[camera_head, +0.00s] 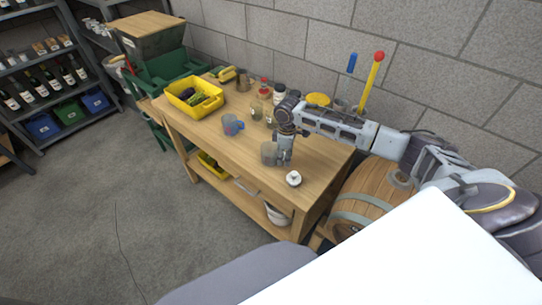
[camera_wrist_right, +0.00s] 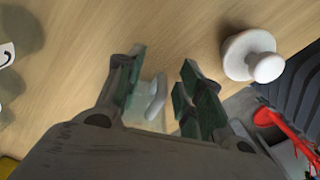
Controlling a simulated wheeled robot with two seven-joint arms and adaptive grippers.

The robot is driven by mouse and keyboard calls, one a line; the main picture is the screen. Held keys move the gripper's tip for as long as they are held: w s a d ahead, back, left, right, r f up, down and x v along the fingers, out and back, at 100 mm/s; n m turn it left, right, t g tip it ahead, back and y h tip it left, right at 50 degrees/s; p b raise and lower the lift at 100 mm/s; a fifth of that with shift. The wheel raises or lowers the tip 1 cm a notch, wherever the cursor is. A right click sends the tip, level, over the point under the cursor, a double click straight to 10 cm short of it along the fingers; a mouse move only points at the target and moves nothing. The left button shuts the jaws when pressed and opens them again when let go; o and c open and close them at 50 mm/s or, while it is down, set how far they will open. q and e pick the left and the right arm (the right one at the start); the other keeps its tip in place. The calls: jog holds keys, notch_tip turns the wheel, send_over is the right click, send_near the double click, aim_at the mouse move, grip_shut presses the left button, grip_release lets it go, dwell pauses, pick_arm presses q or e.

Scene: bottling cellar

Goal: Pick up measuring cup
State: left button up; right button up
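The measuring cup (camera_head: 269,153) looks like a grey, see-through cup and stands on the wooden bench in the head view, close to the front edge. My right gripper (camera_head: 284,158) is lowered at its right side, with the fingers pointing down. In the right wrist view the gripper (camera_wrist_right: 168,90) is open, its green-padded fingers apart. A pale handle and clear wall of the cup (camera_wrist_right: 154,101) show between the fingers; most of the cup is hidden by the gripper body. I cannot tell whether either finger touches it. My left gripper is not in view.
A white knobbed stopper (camera_head: 293,179) lies just right of the gripper on the bench (camera_head: 318,163). A bluish cup (camera_head: 232,125) stands left, with several bottles behind. A yellow crate (camera_head: 194,96) is farther left. A wooden barrel (camera_head: 362,199) stands right of the bench.

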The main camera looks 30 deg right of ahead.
grip_shut()
jog(key=shift+r, duration=0.15)
jog(key=shift+r, duration=4.9)
